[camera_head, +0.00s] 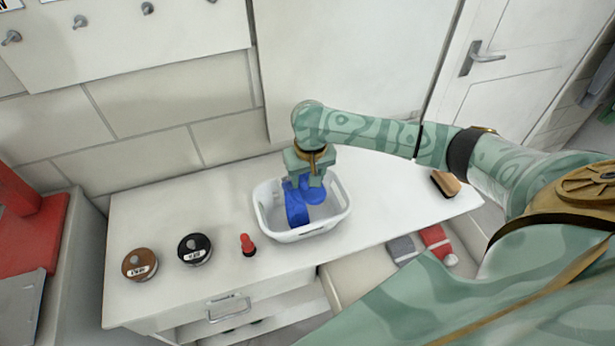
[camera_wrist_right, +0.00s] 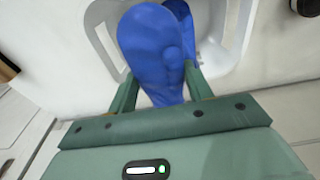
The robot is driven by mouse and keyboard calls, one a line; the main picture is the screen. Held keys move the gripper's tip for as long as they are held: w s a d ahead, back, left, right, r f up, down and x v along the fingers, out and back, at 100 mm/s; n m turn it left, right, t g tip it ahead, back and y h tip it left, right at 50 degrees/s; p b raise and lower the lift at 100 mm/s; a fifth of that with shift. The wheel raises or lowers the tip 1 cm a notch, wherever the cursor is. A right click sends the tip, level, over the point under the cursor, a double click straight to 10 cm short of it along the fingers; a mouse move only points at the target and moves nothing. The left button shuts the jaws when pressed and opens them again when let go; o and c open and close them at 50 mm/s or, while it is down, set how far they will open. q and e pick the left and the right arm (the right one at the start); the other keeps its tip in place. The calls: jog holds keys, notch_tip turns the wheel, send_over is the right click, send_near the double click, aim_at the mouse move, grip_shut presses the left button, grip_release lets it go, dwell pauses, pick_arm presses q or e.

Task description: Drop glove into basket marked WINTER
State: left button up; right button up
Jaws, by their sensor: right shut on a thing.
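A blue glove (camera_wrist_right: 152,50) is between the fingers of my right gripper (camera_wrist_right: 160,86) in the right wrist view. In the head view my right gripper (camera_head: 305,182) points down over the white basket (camera_head: 318,230), shut on the blue glove (camera_head: 313,195) within the basket's outline. Another blue piece (camera_head: 297,207) shows beside it inside the basket; it also shows behind the glove in the wrist view (camera_wrist_right: 180,8). I cannot tell whether the held glove touches the basket floor. No WINTER label is readable on the basket. My left gripper is not in view.
The basket stands on a white counter (camera_head: 190,220). A brown-lidded jar (camera_head: 139,264), a black-lidded jar (camera_head: 194,249) and a small red-topped item (camera_head: 247,244) stand to its left. A brush-like item (camera_head: 445,184) lies right. Red and grey items (camera_head: 437,244) lie below the front edge.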

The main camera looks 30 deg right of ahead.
jog(key=o, duration=1.1)
jog(key=shift+c, duration=0.2)
jog(key=shift+r, duration=0.1)
notch_tip(320, 180, up, 16)
jog(key=s+p, duration=0.2)
jog(key=p, duration=0.4)
jog(key=shift+a+p, duration=0.25)
jog(key=shift+p, duration=0.05)
